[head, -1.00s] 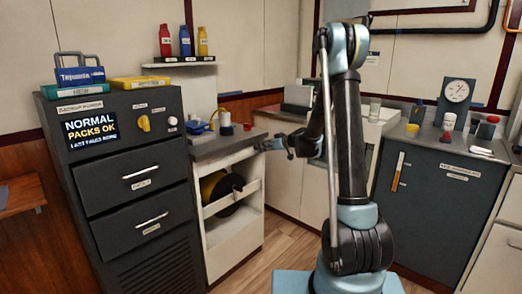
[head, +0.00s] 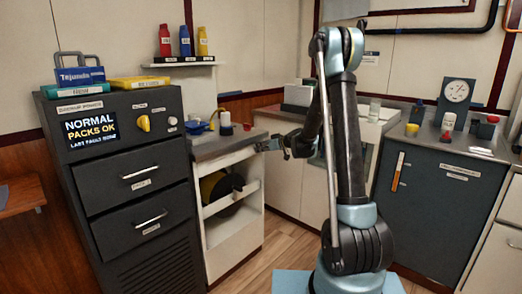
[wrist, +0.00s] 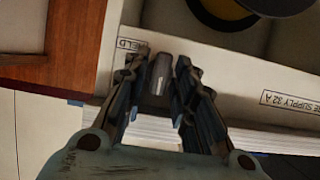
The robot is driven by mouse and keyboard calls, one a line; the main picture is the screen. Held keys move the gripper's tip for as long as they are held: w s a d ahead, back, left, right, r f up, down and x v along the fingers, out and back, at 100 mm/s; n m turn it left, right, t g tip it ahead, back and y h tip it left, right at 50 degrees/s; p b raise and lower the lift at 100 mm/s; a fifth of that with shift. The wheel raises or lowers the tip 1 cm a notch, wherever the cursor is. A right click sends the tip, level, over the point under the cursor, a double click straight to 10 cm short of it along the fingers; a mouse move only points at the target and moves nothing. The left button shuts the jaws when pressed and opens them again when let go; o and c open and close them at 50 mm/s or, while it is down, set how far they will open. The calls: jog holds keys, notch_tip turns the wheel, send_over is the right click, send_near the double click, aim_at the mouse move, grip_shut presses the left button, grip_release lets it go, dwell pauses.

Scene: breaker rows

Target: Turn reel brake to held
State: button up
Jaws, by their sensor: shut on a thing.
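The reel brake shows in the wrist view as a short grey handle (wrist: 160,73) on a pale panel. A partly covered label ending in "ELD" (wrist: 131,46) is just left of it. My gripper (wrist: 159,68) has its two dark fingers on either side of the handle, shut on it. In the head view my gripper (head: 268,146) is at the right edge of the white reel cabinet (head: 238,237). The handle is too small to make out there. The yellow and black reel (head: 222,187) sits inside the cabinet.
The dark backup power cabinet (head: 95,210), with two handled drawers, stands left of the reel cabinet. The worktop (head: 215,145) above the reel holds small items. A dark cabinet (head: 430,205) stands at right. Wooden floor (head: 285,245) is clear in front of the reel cabinet.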

jog(key=shift+w+d+m, duration=0.15)
jog(key=shift+m, duration=0.15)
jog(key=m, duration=0.1)
jog(key=m+g+y, duration=0.1)
jog(key=m, duration=0.1)
jog(key=shift+w+d+g+y, duration=0.15)
jog(key=shift+w+g+y, duration=0.1)
jog(key=shift+g+y, duration=0.05)
jog(key=m+y, duration=0.1)
jog(key=m+g, duration=0.1)
jog(key=m, duration=0.1)
jog(key=m+y, duration=0.1)
jog(key=shift+w+d+f+m+g+y, duration=0.15)
jog(key=shift+f+m+g+y, duration=0.15)
jog(key=shift+m, duration=0.1)
grip_shut()
jog(key=shift+f+m+y, duration=0.1)
jog(key=shift+m+y, duration=0.45)
jog(key=shift+m, duration=0.65)
jog(key=shift+f+m+y, duration=0.1)
jog(key=shift+m+y, duration=0.45)
jog(key=shift+m, duration=0.65)
jog(key=shift+a, duration=0.2)
